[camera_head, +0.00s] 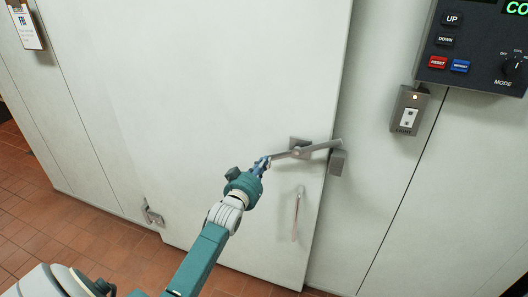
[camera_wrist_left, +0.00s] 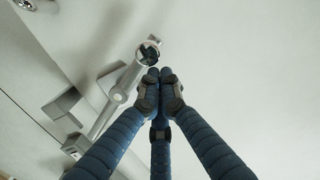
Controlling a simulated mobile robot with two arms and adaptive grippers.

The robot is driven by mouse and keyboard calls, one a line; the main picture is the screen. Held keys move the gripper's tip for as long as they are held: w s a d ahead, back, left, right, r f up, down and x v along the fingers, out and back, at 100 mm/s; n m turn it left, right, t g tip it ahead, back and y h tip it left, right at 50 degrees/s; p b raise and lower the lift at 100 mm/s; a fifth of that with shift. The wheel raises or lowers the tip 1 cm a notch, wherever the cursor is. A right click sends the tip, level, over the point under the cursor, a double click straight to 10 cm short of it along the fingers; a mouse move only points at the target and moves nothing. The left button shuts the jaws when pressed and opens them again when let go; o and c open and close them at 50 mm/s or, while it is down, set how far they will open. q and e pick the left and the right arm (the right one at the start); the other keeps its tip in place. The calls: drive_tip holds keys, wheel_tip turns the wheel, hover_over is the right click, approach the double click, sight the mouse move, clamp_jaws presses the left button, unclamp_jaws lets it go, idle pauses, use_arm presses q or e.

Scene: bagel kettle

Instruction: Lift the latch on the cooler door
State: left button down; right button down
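The latch is a grey metal lever (camera_head: 322,147) on a square mount on the white cooler door (camera_head: 210,100), near the door's right edge. It lies nearly level, its right end tilted slightly up, above a grey catch (camera_head: 338,163). My left gripper (camera_head: 264,163) is at the lever's left end. In the left wrist view, the three blue fingers of my left gripper (camera_wrist_left: 160,82) come together at their dark tips. The lever (camera_wrist_left: 115,100) runs beside them, and its round end (camera_wrist_left: 148,53) is just past the tips. I cannot tell whether they touch. My right gripper is not in view.
A vertical pull handle (camera_head: 297,213) is on the door below the latch. A light switch (camera_head: 409,110) and a control panel (camera_head: 475,50) are on the wall at right. Red tile floor (camera_head: 60,230) is at lower left.

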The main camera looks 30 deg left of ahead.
sight(269, 167)
use_arm(q)
drive_tip(key=shift+w+d+f+n+b, duration=0.1)
drive_tip(key=shift+d+f+n+b, duration=0.2)
drive_tip(key=shift+f+n, duration=0.55)
drive_tip(key=shift+d+f+n+b, duration=0.2)
drive_tip(key=shift+d+f+n, duration=0.1)
drive_tip(key=shift+f+n, duration=0.55)
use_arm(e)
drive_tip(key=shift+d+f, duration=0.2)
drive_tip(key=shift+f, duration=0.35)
use_arm(q)
drive_tip(key=shift+r, duration=0.2)
